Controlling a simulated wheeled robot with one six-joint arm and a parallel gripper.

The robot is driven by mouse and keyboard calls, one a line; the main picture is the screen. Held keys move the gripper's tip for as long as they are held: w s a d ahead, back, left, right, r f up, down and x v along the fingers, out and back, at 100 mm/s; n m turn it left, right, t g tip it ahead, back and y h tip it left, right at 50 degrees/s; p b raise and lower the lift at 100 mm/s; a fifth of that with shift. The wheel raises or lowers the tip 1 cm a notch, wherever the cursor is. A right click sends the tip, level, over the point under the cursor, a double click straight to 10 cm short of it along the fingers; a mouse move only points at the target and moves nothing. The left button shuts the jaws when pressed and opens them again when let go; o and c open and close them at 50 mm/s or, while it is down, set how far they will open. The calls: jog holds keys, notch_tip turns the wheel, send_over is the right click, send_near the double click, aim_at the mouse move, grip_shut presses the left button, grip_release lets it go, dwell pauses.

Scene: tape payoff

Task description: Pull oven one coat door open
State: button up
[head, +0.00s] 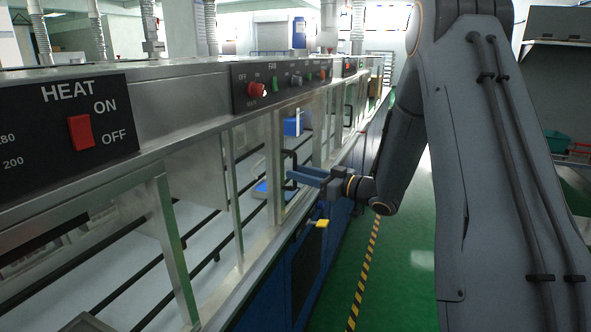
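The oven is a long metal housing (185,105) running away from me along the left. Its front has several clear panels in metal frames. My gripper (300,178) reaches in from the right, level with the handle's lower part. Its blue-grey fingers point left and overlap the handle in this view. I cannot tell whether they touch or grip it. The fingertips are small and partly merged with the frame behind. The door looks about flush with the oven front.
A HEAT panel with a red switch (81,132) is at the near left, and a FAN panel (281,84) is farther along. A yellow knob (321,223) sticks out below my gripper. Green floor (400,270) with a striped tape line is clear on the right.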

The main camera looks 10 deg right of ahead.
jog(key=shift+x, duration=1.05)
grip_shut()
jog(key=shift+w, duration=0.15)
